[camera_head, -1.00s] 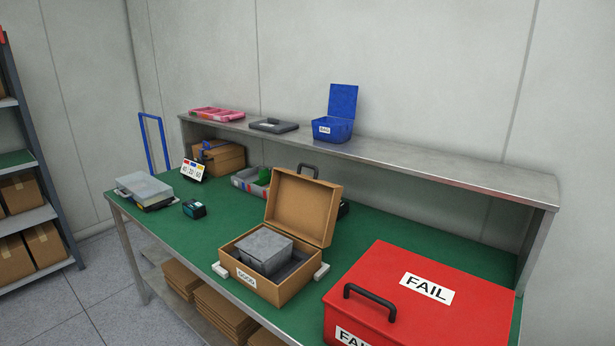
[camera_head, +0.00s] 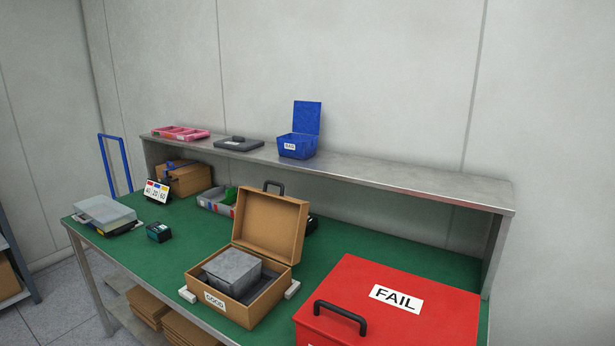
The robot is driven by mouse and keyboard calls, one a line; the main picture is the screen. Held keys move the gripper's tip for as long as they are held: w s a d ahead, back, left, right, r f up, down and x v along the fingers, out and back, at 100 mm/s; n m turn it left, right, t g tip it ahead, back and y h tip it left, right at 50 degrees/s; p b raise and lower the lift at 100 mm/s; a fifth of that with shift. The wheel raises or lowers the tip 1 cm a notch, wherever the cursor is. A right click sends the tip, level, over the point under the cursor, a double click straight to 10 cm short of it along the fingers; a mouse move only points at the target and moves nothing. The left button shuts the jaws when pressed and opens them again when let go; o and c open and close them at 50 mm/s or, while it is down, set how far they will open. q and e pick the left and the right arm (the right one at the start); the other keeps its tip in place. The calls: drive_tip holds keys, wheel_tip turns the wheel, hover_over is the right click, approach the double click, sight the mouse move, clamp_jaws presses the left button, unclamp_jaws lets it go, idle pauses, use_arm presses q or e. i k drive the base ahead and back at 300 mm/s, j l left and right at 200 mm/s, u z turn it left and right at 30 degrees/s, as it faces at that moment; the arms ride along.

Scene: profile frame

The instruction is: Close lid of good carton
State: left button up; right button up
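The good carton (camera_head: 262,307) is a brown box with a "GOOD" label on its front, standing on the green bench top. Its lid (camera_head: 270,224) is open, standing up at the back and leaning slightly backward, with a dark handle on its top edge. A grey metal block (camera_head: 232,270) sits inside on dark padding. Small white pieces stick out at the carton's left and right sides. Neither of my grippers is in view.
A closed red box marked "FAIL" (camera_head: 420,277) stands close to the right of the carton. A small dark device (camera_head: 159,232) and a clear-lidded case (camera_head: 104,212) lie to the left. A raised metal shelf (camera_head: 370,174) runs behind, holding a blue open bin (camera_head: 298,146).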

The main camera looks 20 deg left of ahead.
sight(272, 225)
drive_tip(key=j+z, duration=0.75)
drive_tip(key=k+j+z, duration=0.1)
drive_tip(key=j, duration=0.2)
drive_tip(key=j+z, duration=0.1)
drive_tip(key=j, duration=0.2)
drive_tip(key=k+j, duration=0.15)
drive_tip(key=j, duration=0.15)
drive_tip(key=k+j, duration=0.1)
drive_tip(key=j, duration=0.5)
drive_tip(key=k+j+z, duration=0.1)
drive_tip(key=k+j, duration=0.05)
drive_tip(key=j, duration=0.15)
